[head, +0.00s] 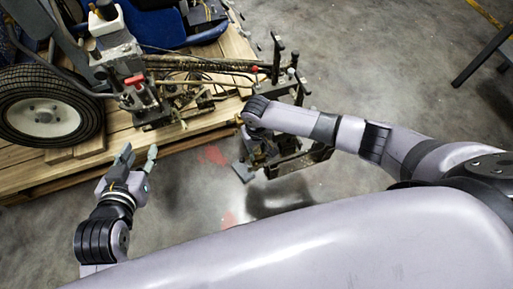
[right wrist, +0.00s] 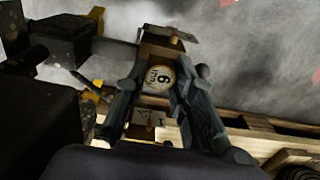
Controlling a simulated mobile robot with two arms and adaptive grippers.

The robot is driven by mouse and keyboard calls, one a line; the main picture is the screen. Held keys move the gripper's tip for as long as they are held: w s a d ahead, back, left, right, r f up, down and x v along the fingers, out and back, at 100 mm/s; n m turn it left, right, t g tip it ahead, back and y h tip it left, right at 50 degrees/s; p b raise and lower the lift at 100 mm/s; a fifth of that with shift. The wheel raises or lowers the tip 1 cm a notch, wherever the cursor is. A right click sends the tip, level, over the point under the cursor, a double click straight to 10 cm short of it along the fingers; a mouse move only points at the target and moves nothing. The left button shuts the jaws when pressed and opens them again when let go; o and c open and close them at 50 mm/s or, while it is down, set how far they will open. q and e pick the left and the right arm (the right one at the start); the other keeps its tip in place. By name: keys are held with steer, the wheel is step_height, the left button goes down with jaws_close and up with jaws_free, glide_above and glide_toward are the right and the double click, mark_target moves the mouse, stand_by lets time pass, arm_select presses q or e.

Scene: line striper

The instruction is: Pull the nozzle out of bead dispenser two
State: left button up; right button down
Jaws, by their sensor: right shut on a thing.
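In the right wrist view, a round pale piece (right wrist: 159,78) with dark markings like a 6 sits between the two dark fingers of my right gripper (right wrist: 160,95). It appears to be the nozzle, and the fingers are shut on it. A brown block-like part (right wrist: 160,47) is just beyond it; I cannot tell whether the nozzle is still seated. In the head view, my right arm covers the right gripper and much of the dark dispenser assembly (head: 290,163) at the pallet's right. My left gripper (head: 138,157) is open and empty beside the pallet's front edge.
The line striper with its black wheel (head: 48,106) stands on a wooden pallet (head: 60,176). Hoses and brackets (head: 200,78) stick out towards the dispenser assembly. A dark metal frame (head: 486,55) stands at the upper right. The concrete floor (head: 370,60) is clear between.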

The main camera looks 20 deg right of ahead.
arm_select(q)
steer(key=shift+s+a+f+g, duration=0.15)
steer(key=shift+s+f+g, duration=0.1)
steer(key=shift+f+g, duration=0.1)
arm_select(e)
steer(key=shift+r, duration=0.1)
arm_select(q)
steer(key=shift+s+f, duration=0.2)
steer(key=shift+s+a+f+g+p, duration=0.25)
steer(key=shift+s+f+g+p, duration=0.05)
steer(key=shift+s+f+g, duration=0.15)
arm_select(e)
steer(key=shift+r, duration=0.1)
arm_select(q)
steer(key=shift+s+a+f+g+y, duration=0.15)
steer(key=shift+s+f+g+y, duration=0.15)
steer(key=shift+s+f, duration=0.1)
arm_select(e)
steer(key=shift+r, duration=0.1)
arm_select(q)
steer(key=shift+s+a+f+g, duration=0.15)
steer(key=shift+s+f+g, duration=0.25)
steer(key=shift+s, duration=0.1)
stand_by(0.3)
steer(key=shift+s+f, duration=0.15)
arm_select(e)
steer(key=shift+r, duration=0.1)
arm_select(q)
steer(key=shift+a+p, duration=0.15)
steer(key=shift+p, duration=0.15)
